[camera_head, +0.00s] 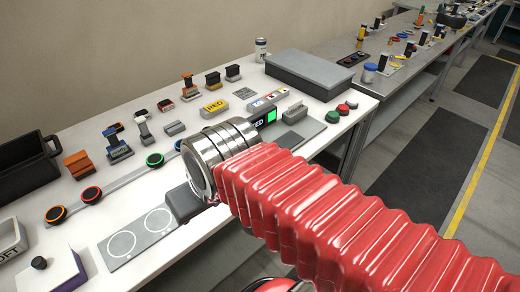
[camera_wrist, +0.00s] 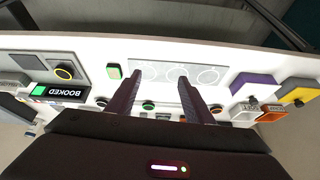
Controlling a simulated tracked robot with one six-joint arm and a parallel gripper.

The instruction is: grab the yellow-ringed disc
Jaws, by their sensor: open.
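A black bin (camera_head: 25,165) stands at the left and a grey box (camera_head: 310,72) at the back right. The grey circle panel (camera_head: 135,238) lies near the front edge.

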